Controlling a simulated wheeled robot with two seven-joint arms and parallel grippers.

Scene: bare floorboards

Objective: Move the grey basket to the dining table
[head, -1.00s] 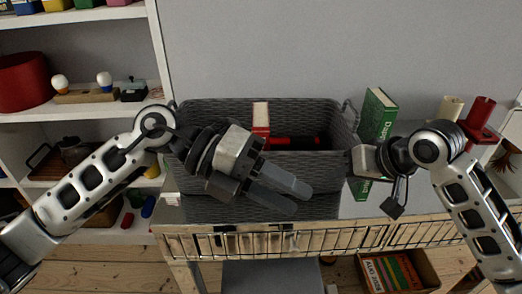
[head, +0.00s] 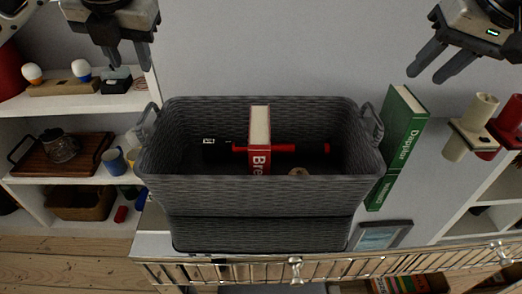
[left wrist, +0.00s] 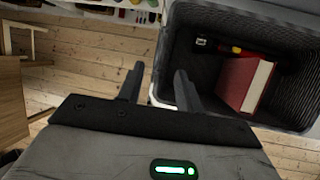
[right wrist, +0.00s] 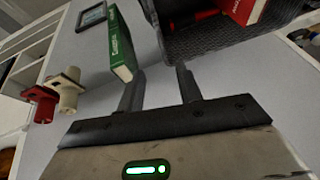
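The grey woven basket (head: 260,190) stands upright on a surface with a wire-railed front edge. It has a loop handle at each end and holds a red book (head: 259,130) and a red-and-black tool (head: 285,148). My left gripper (head: 130,60) is open and empty, above and left of the basket; the basket also shows in the left wrist view (left wrist: 184,70). My right gripper (head: 428,75) is open and empty, above and right of the basket's right handle. Neither gripper touches the basket. I cannot identify the dining table in these views.
A green book (head: 398,145) stands close against the basket's right end, with a small frame (head: 380,235) nearby. Cream (head: 470,128) and red holders are further right. White shelves (head: 70,106) with small items stand left. Wooden furniture (left wrist: 12,100) shows in the left wrist view.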

